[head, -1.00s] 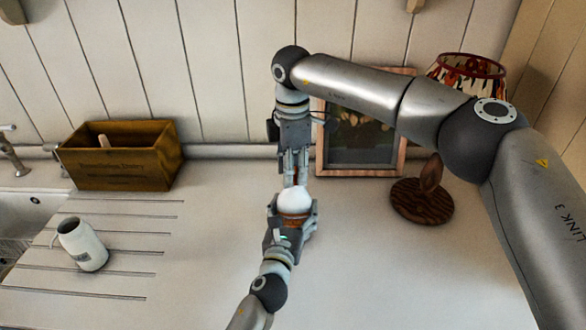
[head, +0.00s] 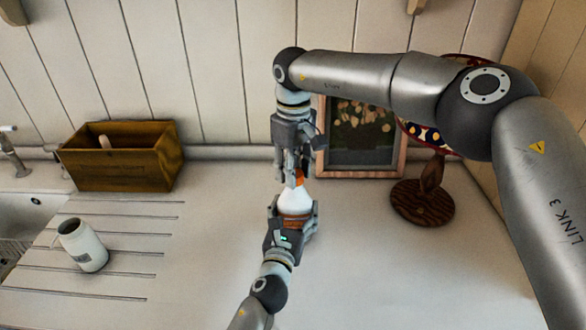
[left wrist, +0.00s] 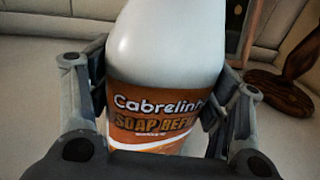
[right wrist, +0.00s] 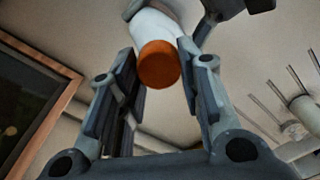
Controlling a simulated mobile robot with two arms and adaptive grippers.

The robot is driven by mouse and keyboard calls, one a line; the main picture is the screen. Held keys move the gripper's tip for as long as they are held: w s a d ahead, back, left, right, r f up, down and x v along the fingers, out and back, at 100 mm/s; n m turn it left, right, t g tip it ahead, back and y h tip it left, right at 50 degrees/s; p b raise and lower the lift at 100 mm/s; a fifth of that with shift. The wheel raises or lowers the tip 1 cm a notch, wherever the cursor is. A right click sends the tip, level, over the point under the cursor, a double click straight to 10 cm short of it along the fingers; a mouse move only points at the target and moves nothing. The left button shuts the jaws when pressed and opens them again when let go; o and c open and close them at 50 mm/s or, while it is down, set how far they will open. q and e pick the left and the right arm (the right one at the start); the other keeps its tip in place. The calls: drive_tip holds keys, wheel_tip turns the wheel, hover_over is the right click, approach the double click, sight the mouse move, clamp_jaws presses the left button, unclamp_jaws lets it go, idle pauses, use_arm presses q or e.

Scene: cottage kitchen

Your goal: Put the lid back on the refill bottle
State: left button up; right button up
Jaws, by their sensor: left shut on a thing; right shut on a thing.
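The refill bottle (head: 294,201) is white with an orange "Soap Refill" label, which shows in the left wrist view (left wrist: 165,50). My left gripper (head: 292,216) is shut around its label, holding it roughly upright above the counter. The orange lid (head: 299,176) is at the bottle's top, between the fingers of my right gripper (head: 293,172), which is shut on it from above. In the right wrist view the lid (right wrist: 158,65) lines up with the white bottle behind it. I cannot tell whether the lid is seated or just touching.
A white jar (head: 83,246) stands on the grooved drainer at left, beside the sink (head: 18,215). A wooden box (head: 125,165) stands behind it. A picture frame (head: 402,150) and a lamp with a wooden base (head: 422,203) stand at the back right. The front counter is clear.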

drive_tip(key=o, duration=0.7)
drive_tip(key=shift+c, duration=0.2)
drive_tip(key=shift+r, duration=0.15)
drive_tip(key=shift+r, duration=2.15)
drive_tip(key=shift+c, duration=0.5)
